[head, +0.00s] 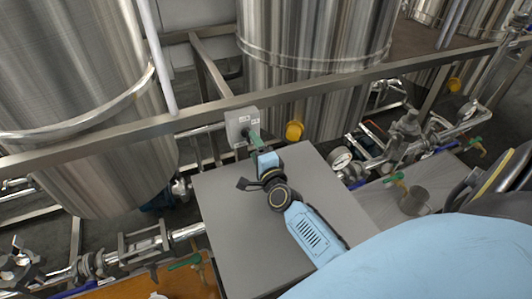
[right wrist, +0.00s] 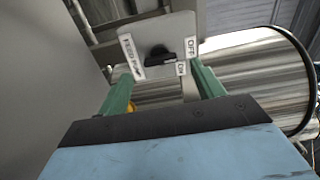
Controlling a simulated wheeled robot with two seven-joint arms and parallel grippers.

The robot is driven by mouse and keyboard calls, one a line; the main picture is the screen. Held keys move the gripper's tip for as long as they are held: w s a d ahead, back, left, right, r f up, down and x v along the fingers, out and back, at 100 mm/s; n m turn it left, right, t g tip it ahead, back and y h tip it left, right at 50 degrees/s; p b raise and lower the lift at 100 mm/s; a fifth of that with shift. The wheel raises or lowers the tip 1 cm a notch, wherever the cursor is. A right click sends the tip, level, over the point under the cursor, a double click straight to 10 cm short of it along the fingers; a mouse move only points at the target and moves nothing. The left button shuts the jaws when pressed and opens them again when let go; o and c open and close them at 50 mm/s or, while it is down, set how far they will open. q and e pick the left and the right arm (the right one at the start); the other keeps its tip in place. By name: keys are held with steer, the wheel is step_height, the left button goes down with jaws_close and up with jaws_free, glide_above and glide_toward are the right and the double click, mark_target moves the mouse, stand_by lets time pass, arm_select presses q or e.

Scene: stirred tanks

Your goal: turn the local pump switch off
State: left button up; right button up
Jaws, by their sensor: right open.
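The local pump switch is a black knob (right wrist: 159,57) on a pale grey plate with FEED PUMP, OFF and ON labels. Its grey box (head: 240,121) is fixed at the metal rail in the head view. The knob lies roughly crosswise in the right wrist view, its right end near the ON label; its exact setting is hard to tell. My right gripper (head: 256,139) is at the front of the box. In the right wrist view my right gripper (right wrist: 161,80) has its green fingers apart, with the knob showing between and beyond them. Contact is not visible. My left gripper is out of view.
A grey cabinet top (head: 214,205) lies under my right arm. A long metal rail (head: 330,84) crosses behind it. Steel tanks (head: 315,45) stand beyond. A yellow-orange round part (head: 294,131) is right of the box. Pipes with a gauge (head: 341,158) and valves lie to the right.

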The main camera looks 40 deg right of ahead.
steer(key=v, duration=0.9)
steer(key=shift+s+a, duration=0.15)
steer(key=shift+s, duration=0.2)
